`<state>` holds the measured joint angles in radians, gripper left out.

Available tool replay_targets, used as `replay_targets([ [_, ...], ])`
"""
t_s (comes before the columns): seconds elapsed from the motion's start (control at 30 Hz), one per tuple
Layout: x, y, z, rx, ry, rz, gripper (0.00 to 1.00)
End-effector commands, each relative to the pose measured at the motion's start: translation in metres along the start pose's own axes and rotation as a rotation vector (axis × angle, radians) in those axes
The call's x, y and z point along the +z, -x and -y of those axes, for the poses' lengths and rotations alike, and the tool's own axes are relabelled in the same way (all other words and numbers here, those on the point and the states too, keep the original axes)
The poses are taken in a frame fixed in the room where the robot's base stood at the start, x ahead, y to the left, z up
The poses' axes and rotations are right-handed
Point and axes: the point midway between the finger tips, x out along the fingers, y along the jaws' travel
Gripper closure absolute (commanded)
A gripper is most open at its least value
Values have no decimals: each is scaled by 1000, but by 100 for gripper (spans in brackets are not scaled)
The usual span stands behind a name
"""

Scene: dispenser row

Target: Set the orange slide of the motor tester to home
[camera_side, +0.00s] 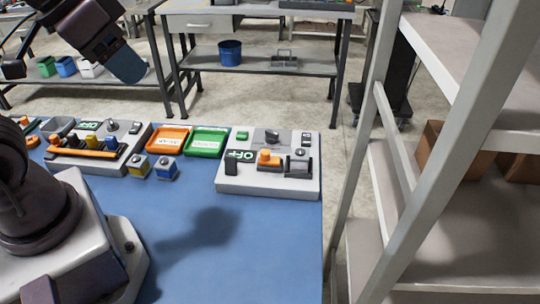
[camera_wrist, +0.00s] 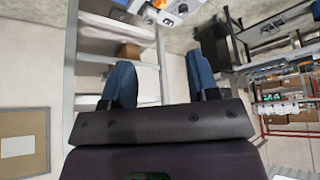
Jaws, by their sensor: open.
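Two light-grey panels stand on the blue table. The right panel (camera_side: 268,183) carries an orange slide knob (camera_side: 268,157), a green OFF display (camera_side: 240,155) and a dark rotary knob (camera_side: 272,136). The left panel (camera_side: 110,166) has a long orange piece (camera_side: 88,153), several small knobs and another OFF display (camera_side: 88,124). No readable label shows which is the motor tester. My gripper (camera_side: 127,64) is raised at the upper left, well away from both panels. In the wrist view its two blue fingers (camera_wrist: 162,80) are apart with nothing between them.
An orange tray (camera_side: 167,138) and a green tray (camera_side: 207,142) lie between the panels, behind yellow and blue blocks (camera_side: 152,168). A grey shelf rack (camera_side: 355,200) rises right of the table. The front of the blue table (camera_side: 270,250) is clear.

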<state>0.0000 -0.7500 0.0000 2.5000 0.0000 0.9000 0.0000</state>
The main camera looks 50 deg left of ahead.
Motion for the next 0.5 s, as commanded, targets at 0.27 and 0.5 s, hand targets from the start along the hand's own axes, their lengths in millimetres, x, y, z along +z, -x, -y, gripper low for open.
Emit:
replay_targets([
  [0.27, -2, -26, 1, -3, 2, 133, 50],
  [0.5, -43, -80, 1, 9, -82, 327, 50],
])
